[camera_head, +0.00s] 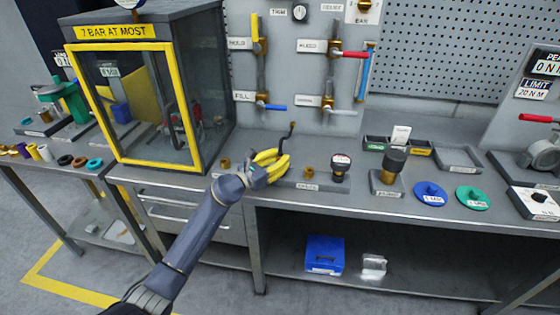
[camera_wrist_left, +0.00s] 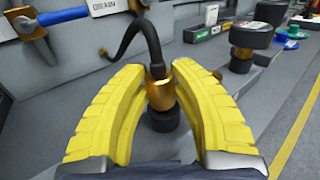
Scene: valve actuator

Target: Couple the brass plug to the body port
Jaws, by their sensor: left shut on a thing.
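My left gripper (camera_head: 280,160) has yellow fingers and is shut on a brass plug. In the left wrist view the fingers (camera_wrist_left: 160,75) close on both sides of the brass plug (camera_wrist_left: 159,94). A black hose (camera_wrist_left: 130,32) rises from its top and bends left; it also shows in the head view (camera_head: 291,131). A dark round part (camera_wrist_left: 160,121) sits just under the plug; I cannot tell whether they touch. Small brass fittings stand on the bench left (camera_head: 225,163) and right (camera_head: 308,173) of the gripper. I cannot tell which part is the body port. My right gripper is not in view.
A yellow-framed cabinet (camera_head: 119,159) stands left of the arm. A panel with valves and pipes (camera_head: 281,75) rises behind. To the right are a black-topped gauge (camera_head: 340,165), a dark-capped brass part (camera_head: 390,165) and blue (camera_head: 430,190) and green (camera_head: 472,195) discs.

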